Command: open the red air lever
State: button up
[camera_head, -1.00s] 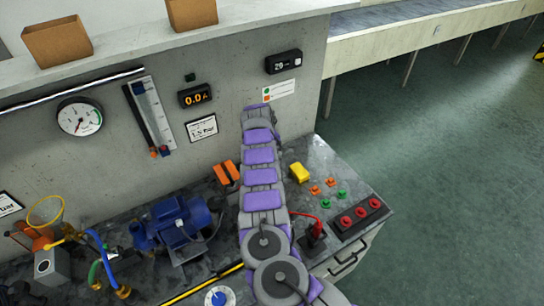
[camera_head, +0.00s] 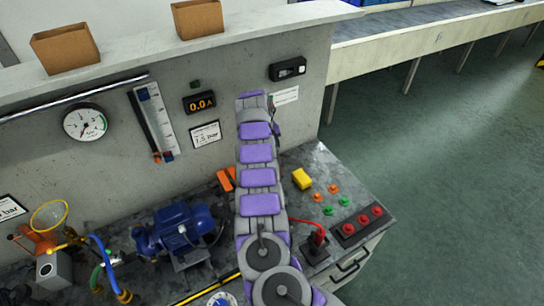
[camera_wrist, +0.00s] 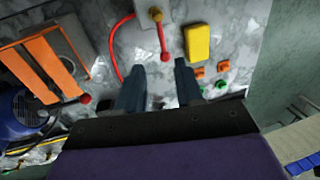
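The red lever (camera_wrist: 161,38) shows in the wrist view at the upper middle. It is a short red rod with a red ball end and a yellowish pivot, on a grey block, with a red hose beside it. My arm appears to hide it in the head view. My gripper (camera_wrist: 158,78) is open and empty. Its two dark fingers are apart, and in the picture they lie just below the lever's ball end. I cannot tell the height gap, and no contact is clear. In the head view the fingers are hidden behind my arm.
A yellow block (camera_wrist: 197,42) stands right of the lever, with orange and green buttons beyond. An orange part (camera_wrist: 50,65) and blue motor (camera_head: 178,230) lie left. A red-tipped handle (camera_wrist: 85,98) is at lower left. A wall (camera_head: 235,80) rises behind the bench.

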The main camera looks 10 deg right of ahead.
notch_tip(320, 180, up, 8)
jog(key=a, duration=0.1)
jog(key=shift+s+a+r+p, duration=0.15)
jog(key=shift+s+a+p, duration=0.05)
jog(key=shift+a+p, duration=0.15)
